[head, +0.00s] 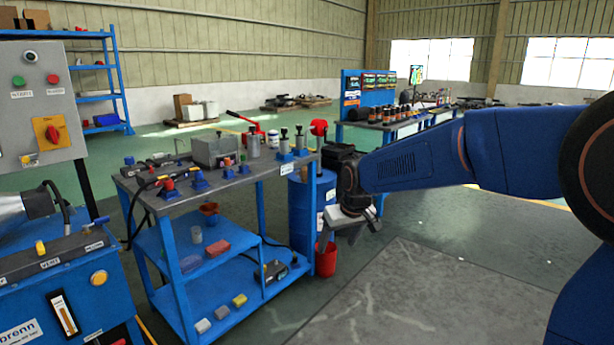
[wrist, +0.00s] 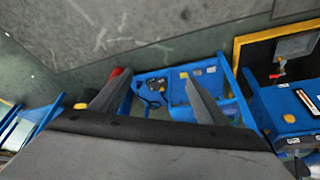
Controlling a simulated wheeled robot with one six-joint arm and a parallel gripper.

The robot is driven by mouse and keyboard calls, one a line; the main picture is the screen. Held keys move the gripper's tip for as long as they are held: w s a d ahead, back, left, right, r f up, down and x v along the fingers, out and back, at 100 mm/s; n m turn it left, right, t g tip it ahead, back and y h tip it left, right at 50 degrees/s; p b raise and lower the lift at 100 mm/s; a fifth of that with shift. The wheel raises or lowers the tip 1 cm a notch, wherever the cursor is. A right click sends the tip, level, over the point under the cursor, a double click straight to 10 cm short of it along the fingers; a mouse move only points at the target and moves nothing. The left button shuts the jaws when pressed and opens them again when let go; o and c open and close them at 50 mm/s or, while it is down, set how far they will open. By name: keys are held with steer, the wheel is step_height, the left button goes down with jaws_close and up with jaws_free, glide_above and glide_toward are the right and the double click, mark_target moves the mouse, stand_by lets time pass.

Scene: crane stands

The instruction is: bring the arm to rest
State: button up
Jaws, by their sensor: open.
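My gripper (head: 345,228) hangs at the end of my blue arm, right of the blue workbench cart (head: 258,181) in the head view. It points downward in free air, apart from the cart. In the wrist view my gripper (wrist: 148,92) shows two grey fingers spread apart with nothing between them. Below the fingers, the wrist view shows part of a blue cart (wrist: 228,78) and the floor. My wrist hides part of the blue barrel behind it in the head view.
A blue barrel (head: 308,207) and a red bucket (head: 326,259) stand beside the cart. A grey slab (head: 420,300) lies under my arm. A control cabinet (head: 40,105) and a blue machine (head: 75,305) stand at the left. Open floor (head: 500,225) lies beyond the arm.

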steer(key=s+d+r+m, duration=0.1)
steer(key=s+d+r, duration=0.1)
steer(key=s+d, duration=0.65)
steer(key=s+d+r+m, duration=0.1)
steer(key=s+d+r, duration=0.3)
steer(key=s, duration=0.7)
steer(key=s+d+f+m+h, duration=0.1)
steer(key=s+d+f, duration=0.2)
steer(key=s, duration=0.5)
steer(key=s+d+f+m, duration=0.1)
steer(key=s+d+f, duration=0.2)
steer(key=s, duration=0.6)
steer(key=shift+s+d+t+h, duration=0.15)
steer(key=shift+d+t+h, duration=0.2)
steer(key=shift+d, duration=0.4)
steer(key=shift+o, duration=0.5)
